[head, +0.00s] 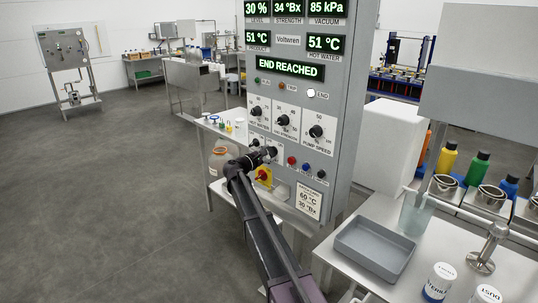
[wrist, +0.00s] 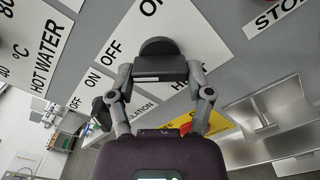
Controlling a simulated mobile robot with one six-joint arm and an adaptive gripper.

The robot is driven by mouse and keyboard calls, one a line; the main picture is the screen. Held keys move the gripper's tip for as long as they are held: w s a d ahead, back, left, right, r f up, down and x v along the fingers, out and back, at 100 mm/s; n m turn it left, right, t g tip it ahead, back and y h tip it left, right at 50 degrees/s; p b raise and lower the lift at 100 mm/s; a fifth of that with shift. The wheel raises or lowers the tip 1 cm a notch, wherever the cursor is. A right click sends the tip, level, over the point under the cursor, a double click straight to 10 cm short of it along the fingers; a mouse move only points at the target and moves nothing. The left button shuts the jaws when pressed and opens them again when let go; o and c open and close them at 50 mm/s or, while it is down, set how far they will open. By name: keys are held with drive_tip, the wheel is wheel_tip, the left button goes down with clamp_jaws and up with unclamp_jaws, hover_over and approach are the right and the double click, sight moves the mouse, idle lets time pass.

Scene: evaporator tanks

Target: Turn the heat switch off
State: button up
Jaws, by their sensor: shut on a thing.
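The grey control panel (head: 345,90) stands upright in the middle of the head view. My gripper (head: 268,154) is at its lower left, against the row of switches. In the wrist view my gripper (wrist: 160,72) has its fingers closed together on a dark round knob (wrist: 158,46), which looks like the heat switch. ON and OFF labels lie on the plate beside it. A label starting with HE is partly covered by the right finger. The knob's exact pointing direction is hidden by the fingers. In the head view my gripper covers the switch.
A red-on-yellow isolator (head: 263,176) sits just below my gripper. Another dark switch knob (wrist: 103,112) is close at left in the wrist view. The END REACHED display (head: 290,68) is lit. A steel bench holds a grey tray (head: 374,248).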

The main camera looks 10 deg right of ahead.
drive_tip(key=o, duration=1.1)
drive_tip(key=shift+w, duration=0.15)
drive_tip(key=shift+o, duration=0.2)
drive_tip(key=v, duration=1.2)
